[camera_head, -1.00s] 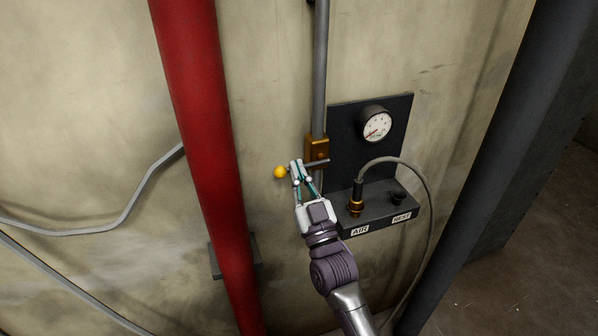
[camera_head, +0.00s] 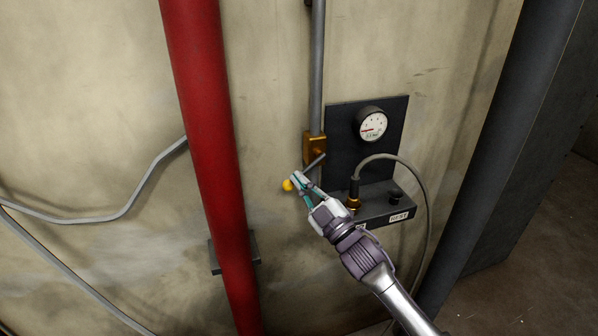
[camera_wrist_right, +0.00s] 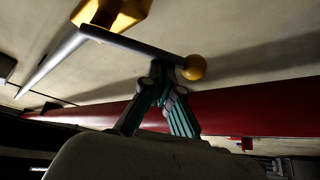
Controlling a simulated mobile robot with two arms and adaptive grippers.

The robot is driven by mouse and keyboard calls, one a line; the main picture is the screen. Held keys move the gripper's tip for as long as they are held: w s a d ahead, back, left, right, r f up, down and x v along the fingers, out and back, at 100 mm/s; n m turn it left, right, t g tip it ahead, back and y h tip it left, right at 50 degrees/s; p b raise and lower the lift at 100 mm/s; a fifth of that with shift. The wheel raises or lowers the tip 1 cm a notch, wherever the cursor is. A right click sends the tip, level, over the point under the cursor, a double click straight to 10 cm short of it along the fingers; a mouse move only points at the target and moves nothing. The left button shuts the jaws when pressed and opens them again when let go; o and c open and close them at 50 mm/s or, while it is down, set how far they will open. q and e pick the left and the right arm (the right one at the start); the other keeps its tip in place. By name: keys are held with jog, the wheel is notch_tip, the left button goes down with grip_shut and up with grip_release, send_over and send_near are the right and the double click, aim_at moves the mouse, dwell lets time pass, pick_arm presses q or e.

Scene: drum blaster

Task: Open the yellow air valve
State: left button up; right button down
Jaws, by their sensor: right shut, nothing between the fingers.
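The brass-yellow air valve (camera_head: 314,148) sits on a vertical grey pipe. Its thin lever slants down to the left and ends in a yellow ball knob (camera_head: 287,185). My right gripper (camera_head: 298,179) is shut and empty, with its fingertips at the lever close to the knob. In the right wrist view, the fingertips (camera_wrist_right: 164,82) are right against or just beside the lever (camera_wrist_right: 140,45), near the ball (camera_wrist_right: 194,67). Whether they touch it is hard to tell. The valve body (camera_wrist_right: 124,12) shows at the top there. My left gripper is not in view.
A dark panel with a round gauge (camera_head: 371,124) stands right of the valve. Below it, a dark shelf (camera_head: 385,217) carries a brass hose fitting (camera_head: 353,203) and a grey hose. A thick red pipe (camera_head: 208,150) is on the left, a dark column (camera_head: 495,150) on the right.

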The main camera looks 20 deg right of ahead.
jog(key=shift+w+d+f+n+g+y+p, duration=0.1)
jog(key=shift+d+f+n+g+y+p, duration=0.2)
jog(key=shift+d+f+n+g, duration=0.75)
jog(key=shift+w+d+n+g+y+p, duration=0.15)
jog(key=shift+d+n+g+p, duration=0.35)
jog(key=shift+n, duration=1.25)
jog(key=shift+d+f+n+g+y+p, duration=0.25)
jog(key=shift+d+f+n+g, duration=0.45)
jog(key=shift+n, duration=0.7)
jog(key=shift+d+r, duration=0.15)
jog(key=shift+d, duration=0.15)
